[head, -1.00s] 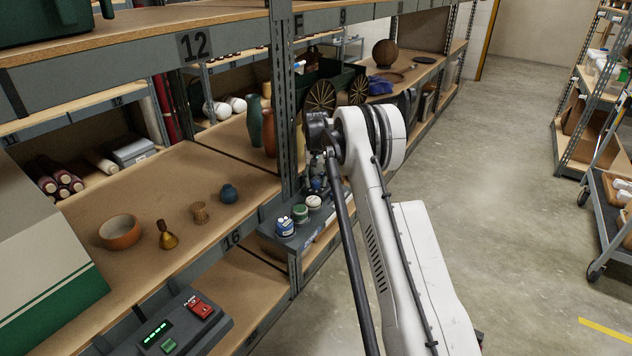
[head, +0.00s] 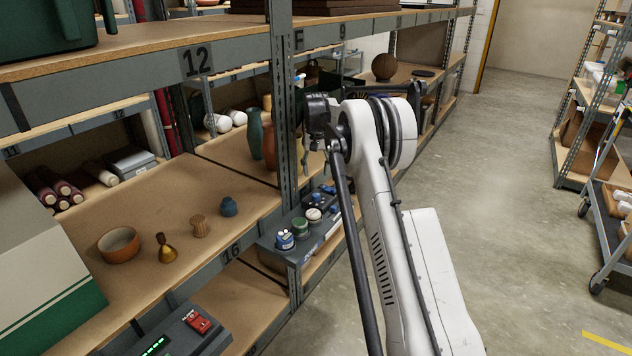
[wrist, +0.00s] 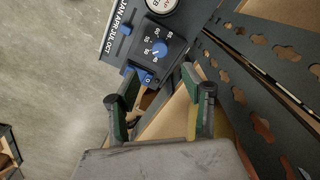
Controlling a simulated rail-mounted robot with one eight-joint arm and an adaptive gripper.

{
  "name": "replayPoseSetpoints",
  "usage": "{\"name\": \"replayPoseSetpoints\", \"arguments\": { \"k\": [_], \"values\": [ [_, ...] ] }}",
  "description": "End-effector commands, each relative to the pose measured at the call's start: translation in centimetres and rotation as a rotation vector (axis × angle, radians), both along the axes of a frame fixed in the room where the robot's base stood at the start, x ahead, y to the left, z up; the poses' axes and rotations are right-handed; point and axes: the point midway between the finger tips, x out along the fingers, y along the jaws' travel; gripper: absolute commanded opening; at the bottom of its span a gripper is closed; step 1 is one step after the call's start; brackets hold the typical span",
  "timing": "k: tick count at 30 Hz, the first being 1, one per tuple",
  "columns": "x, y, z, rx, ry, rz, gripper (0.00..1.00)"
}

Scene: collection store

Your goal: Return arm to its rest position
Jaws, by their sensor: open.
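My arm (head: 385,240) rises from the lower right of the head view and bends at a large white joint. My gripper (head: 313,165) hangs at its end beside the grey shelf upright, small and partly hidden by the arm. In the wrist view my gripper (wrist: 158,108) shows two dark fingers with green inner pads, spread apart with nothing between them. Beyond the fingertips lies a dark panel with a blue dial (wrist: 159,48) and blue switches. The same dark box (head: 290,247) stands on the shelf edge below my gripper in the head view.
An orange bowl (head: 119,245), a brass bell (head: 166,250), a small wooden cup (head: 199,226) and a blue pot (head: 228,206) stand on the left shelf. The shelf upright (head: 283,120) is close to my gripper. The aisle floor (head: 500,190) on the right is clear, with a cart (head: 610,230) beyond.

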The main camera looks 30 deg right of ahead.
Motion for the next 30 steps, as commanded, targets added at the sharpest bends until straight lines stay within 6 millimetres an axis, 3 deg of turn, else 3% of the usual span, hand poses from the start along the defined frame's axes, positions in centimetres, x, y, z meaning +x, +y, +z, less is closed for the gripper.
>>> {"name": "replayPoseSetpoints", "arguments": {
  "k": [6, 23, 26, 30],
  "values": [
    [0.0, 0.0, 1.5, 0.0, 0.0, 0.0, 0.43],
    [-0.1, 0.1, 1.8, -0.001, -0.002, 0.001, 0.43],
    [-0.4, 0.7, 3.0, -0.003, -0.011, 0.007, 0.43],
    [-1.6, 2.3, 6.3, -0.011, -0.04, 0.026, 0.43]
  ]
}}
